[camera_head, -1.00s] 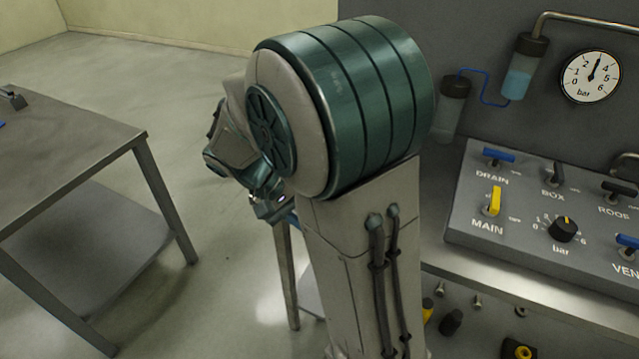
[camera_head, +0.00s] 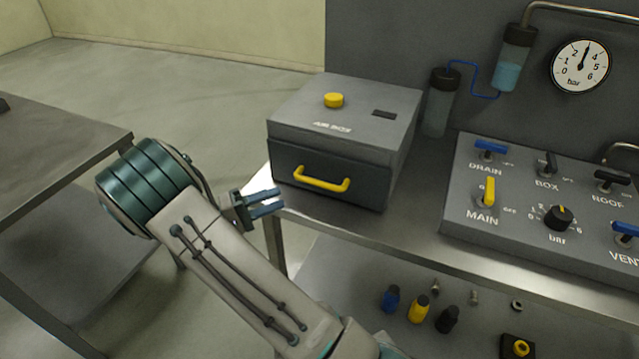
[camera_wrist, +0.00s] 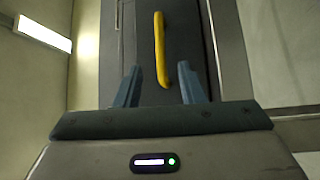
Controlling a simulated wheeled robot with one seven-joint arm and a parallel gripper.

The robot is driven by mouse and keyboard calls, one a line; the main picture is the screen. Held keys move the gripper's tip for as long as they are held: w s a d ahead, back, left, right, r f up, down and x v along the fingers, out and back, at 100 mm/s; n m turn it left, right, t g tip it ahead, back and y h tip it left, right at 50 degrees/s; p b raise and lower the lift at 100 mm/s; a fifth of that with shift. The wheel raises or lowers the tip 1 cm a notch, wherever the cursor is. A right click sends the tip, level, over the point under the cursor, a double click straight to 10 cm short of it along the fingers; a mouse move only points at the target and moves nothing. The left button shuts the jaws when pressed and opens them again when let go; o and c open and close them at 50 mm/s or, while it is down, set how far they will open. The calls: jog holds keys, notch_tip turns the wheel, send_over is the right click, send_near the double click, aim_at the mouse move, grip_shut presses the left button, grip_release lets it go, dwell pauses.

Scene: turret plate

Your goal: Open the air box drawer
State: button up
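The air box (camera_head: 375,120) is a grey box on the left end of the metal bench, with a yellow knob (camera_head: 333,100) on top. Its drawer front (camera_head: 290,164) looks closed and carries a yellow bar handle (camera_head: 322,181). My gripper (camera_head: 277,203) is in front and to the left of the handle, fingers pointing toward the box. In the wrist view, the handle (camera_wrist: 160,50) stands upright ahead, between the lines of the two open fingers (camera_wrist: 160,85). The gap between the fingers is empty and the handle appears beyond the tips.
The bench's front edge (camera_head: 425,245) runs below the box. To the right is a control panel (camera_head: 465,228) with levers and a dial. A pressure gauge (camera_head: 580,67) is on the back wall. Several fittings lie on the lower shelf (camera_head: 350,270). Another table (camera_head: 60,165) stands left.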

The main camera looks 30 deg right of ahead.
aim_at(316, 185)
jog(key=d, duration=0.4)
jog(key=s+d+r+p, duration=0.1)
jog(key=d, duration=0.3)
jog(key=d+p, duration=0.1)
jog(key=d, duration=0.3)
jog(key=shift+s+r, duration=0.3)
grip_shut()
